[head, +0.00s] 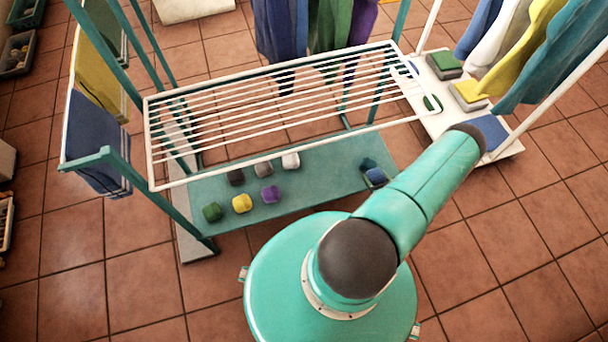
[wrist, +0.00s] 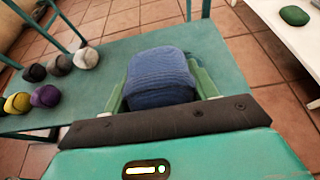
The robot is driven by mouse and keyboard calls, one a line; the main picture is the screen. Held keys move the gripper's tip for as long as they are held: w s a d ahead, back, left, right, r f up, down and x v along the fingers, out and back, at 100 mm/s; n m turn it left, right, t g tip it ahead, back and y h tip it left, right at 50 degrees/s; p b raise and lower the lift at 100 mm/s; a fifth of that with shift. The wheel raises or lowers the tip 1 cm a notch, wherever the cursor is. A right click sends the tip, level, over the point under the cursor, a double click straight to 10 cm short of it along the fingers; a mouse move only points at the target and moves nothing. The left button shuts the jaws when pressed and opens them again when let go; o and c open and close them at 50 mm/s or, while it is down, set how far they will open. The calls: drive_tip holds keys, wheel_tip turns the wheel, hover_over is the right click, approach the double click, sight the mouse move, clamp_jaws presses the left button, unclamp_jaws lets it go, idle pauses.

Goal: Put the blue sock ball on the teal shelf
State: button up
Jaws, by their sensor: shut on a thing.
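The blue sock ball (wrist: 160,76) sits between the two green fingers of my gripper (wrist: 158,92), which is shut on it. In the head view the ball (head: 369,164) and my gripper (head: 376,177) show at the right end of the teal shelf (head: 315,190), partly hidden by my arm. The teal shelf (wrist: 118,58) also lies under the ball in the wrist view. I cannot tell whether the ball touches the shelf or is just above it.
Green (head: 212,212), yellow (head: 242,203), purple (head: 270,194), black, grey and white sock balls stand on the shelf's left part. A white wire rack (head: 270,95) hangs above. A white platform (head: 510,146) with folded cloths stands right. The shelf's middle is bare.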

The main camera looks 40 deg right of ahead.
drive_tip(key=w+a+f, duration=0.4)
drive_tip(key=w+a, duration=0.1)
drive_tip(key=w, duration=0.2)
hover_over(337, 185)
drive_tip(key=f, duration=0.5)
drive_tip(key=shift+s+d, duration=0.3)
drive_tip(key=shift+d, duration=0.05)
drive_tip(key=shift+w+a+f, duration=0.1)
drive_tip(key=shift+w+f, duration=0.05)
drive_tip(key=shift+f, duration=0.05)
drive_tip(key=shift+w+a+f, duration=0.1)
drive_tip(key=shift+f, duration=0.8)
drive_tip(key=shift+w+a+f, duration=0.1)
drive_tip(key=shift+f, duration=0.8)
drive_tip(key=o, duration=1)
drive_tip(key=shift+c, duration=0.2)
drive_tip(key=v, duration=1.2)
